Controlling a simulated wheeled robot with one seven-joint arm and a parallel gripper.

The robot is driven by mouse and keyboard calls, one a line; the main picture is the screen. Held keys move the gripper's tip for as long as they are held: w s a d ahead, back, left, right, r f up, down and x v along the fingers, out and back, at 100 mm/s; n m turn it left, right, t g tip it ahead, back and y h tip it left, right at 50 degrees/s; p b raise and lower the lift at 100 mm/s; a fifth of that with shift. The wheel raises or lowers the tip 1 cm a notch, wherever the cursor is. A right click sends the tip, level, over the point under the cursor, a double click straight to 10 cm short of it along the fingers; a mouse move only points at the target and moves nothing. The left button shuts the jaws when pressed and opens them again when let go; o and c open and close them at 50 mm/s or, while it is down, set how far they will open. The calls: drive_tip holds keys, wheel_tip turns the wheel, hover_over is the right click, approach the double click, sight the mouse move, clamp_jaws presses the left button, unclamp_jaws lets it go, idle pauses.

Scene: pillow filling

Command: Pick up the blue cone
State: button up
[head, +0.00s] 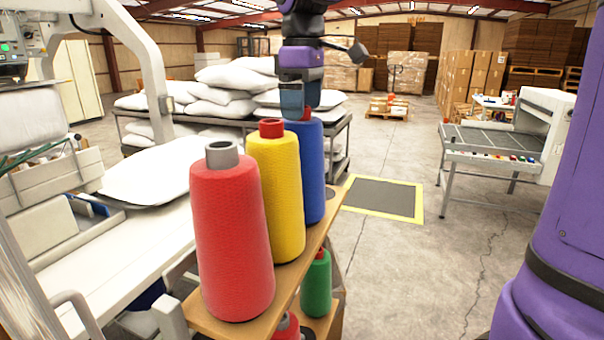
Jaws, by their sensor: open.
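The blue cone (311,170) is a large thread cone with a red top, standing upright at the far end of a wooden shelf (240,308). The yellow cone in front hides part of its left side. My gripper (292,103) points straight down at the top of the blue cone. Its fingers are around or just in front of the red top; I cannot tell whether they touch it. The gripper is open.
A yellow cone (277,195) and a red cone (231,235) stand nearer on the same shelf. A green cone (317,285) sits on a lower level. A white machine table (150,240) is at left. Pillows (240,80) lie on a rack behind. Open floor is at right.

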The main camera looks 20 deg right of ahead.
sight(301, 123)
wheel_tip(301, 123, down, 4)
drive_tip(key=shift+a+f, duration=0.1)
drive_tip(key=c, duration=1.6)
